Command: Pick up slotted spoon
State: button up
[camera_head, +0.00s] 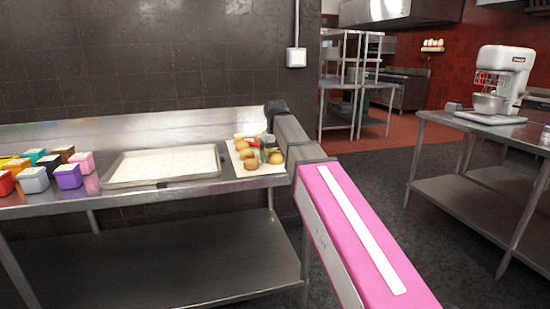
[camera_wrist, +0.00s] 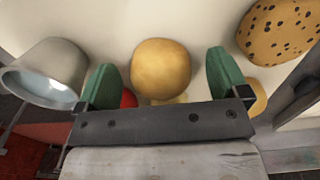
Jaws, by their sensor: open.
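I cannot make out a slotted spoon in either view. My gripper (camera_wrist: 162,70) is open, with its two green fingers spread. In the wrist view a round yellow-tan, potato-like thing (camera_wrist: 160,66) shows between the fingers, with a gap on each side. I cannot tell how far below them it lies. In the head view my gripper (camera_head: 268,148) is small and partly hidden, over the cluttered right end of the steel table (camera_head: 200,193).
A grey metal cup-like thing (camera_wrist: 42,78) lies left of the fingers, and a dark-spotted tan thing (camera_wrist: 282,30) lies upper right. Several round tan things (camera_head: 251,164) sit on a pale board. A shallow tray (camera_head: 160,182) and coloured tubs (camera_head: 68,176) stand further left.

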jog(key=shift+f, duration=0.4)
jog(key=c, duration=1)
jog(key=shift+r, duration=0.1)
